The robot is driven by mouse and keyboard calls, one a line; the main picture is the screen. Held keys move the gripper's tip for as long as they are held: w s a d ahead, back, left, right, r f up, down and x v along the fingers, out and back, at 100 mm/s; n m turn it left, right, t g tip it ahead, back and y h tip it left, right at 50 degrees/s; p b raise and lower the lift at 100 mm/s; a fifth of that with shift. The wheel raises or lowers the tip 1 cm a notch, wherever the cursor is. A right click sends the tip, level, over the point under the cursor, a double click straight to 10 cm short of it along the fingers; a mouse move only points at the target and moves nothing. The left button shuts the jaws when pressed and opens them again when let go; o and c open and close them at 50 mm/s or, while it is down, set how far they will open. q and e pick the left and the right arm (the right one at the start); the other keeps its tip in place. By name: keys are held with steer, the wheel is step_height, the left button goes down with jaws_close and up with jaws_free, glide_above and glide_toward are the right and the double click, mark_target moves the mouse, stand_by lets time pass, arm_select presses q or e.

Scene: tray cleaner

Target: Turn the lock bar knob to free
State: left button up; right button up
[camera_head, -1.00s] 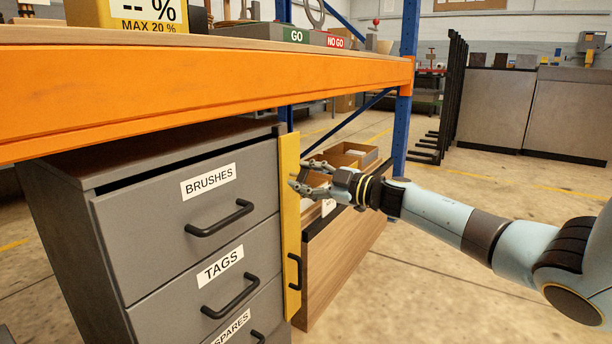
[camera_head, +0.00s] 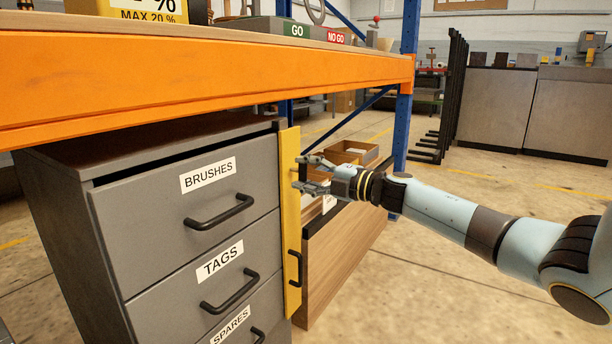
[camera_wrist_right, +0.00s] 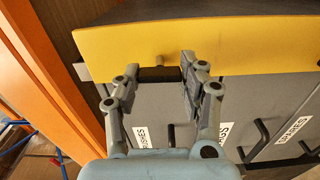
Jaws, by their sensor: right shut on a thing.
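The yellow lock bar (camera_head: 290,225) stands upright along the right edge of the grey drawer cabinet (camera_head: 160,225). It also fills the top of the right wrist view (camera_wrist_right: 230,48). My right gripper (camera_head: 306,174) is at the upper part of the bar, its two fingers one above the other. In the right wrist view its fingers (camera_wrist_right: 160,72) close on both sides of a dark piece, the knob (camera_wrist_right: 158,74), in front of the bar. A small peg (camera_wrist_right: 160,59) shows on the bar. The knob's exact angle is hard to tell. My left gripper is not in view.
Drawers labelled BRUSHES, TAGS and SPARES have black handles (camera_head: 220,212). The orange shelf beam (camera_head: 200,85) runs above the cabinet.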

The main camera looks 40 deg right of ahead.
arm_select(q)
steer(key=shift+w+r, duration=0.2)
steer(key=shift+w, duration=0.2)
arm_select(e)
steer(key=shift+f+n, duration=0.15)
steer(key=shift+n, duration=0.15)
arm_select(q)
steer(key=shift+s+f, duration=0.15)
arm_select(e)
steer(key=o, duration=1.2)
steer(key=v, duration=1.2)
